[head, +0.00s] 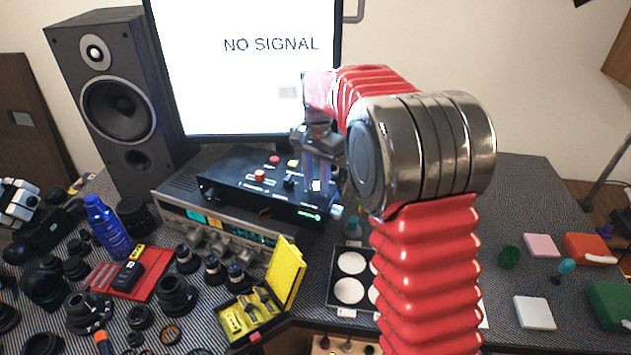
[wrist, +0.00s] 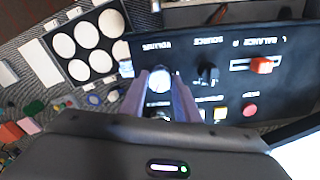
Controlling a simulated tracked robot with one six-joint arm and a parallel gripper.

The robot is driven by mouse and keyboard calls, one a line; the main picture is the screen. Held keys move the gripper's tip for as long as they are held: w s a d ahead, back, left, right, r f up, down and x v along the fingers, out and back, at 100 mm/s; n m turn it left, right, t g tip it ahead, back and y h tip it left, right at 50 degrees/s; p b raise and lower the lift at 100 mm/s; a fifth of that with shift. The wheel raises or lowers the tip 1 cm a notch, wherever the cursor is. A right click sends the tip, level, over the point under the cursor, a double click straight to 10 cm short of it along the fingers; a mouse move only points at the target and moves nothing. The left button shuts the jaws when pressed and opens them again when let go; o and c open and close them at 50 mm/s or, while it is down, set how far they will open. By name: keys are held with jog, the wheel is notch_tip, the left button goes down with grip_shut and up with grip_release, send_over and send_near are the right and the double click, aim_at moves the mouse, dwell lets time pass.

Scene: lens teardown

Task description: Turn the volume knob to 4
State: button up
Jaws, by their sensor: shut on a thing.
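The volume knob (wrist: 159,80) has a pale, bright top and sits under the VOLUME label on a black control box (wrist: 290,92). The box also shows in the head view (head: 240,188), on top of a silver unit. My gripper (wrist: 162,92) points down at the box, its two purple-grey fingers on either side of the knob and shut on it. In the head view my gripper (head: 319,180) is over the box's right end. The fingers hide part of the knob, and I cannot read its setting.
Beside the volume knob are a black source knob (wrist: 208,73), a red balance slider (wrist: 262,65) and a red button (wrist: 250,110). A monitor (head: 245,70) stands behind. A yellow case (head: 262,305) and a tray with white discs (head: 349,291) lie in front.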

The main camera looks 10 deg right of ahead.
aim_at(316, 184)
jog(key=shift+w+r, duration=0.15)
jog(key=shift+w, duration=0.05)
jog(key=o, duration=1)
jog(key=shift+s, duration=0.1)
jog(key=shift+o, duration=0.2)
notch_tip(316, 184, up, 14)
jog(key=shift+f, duration=0.25)
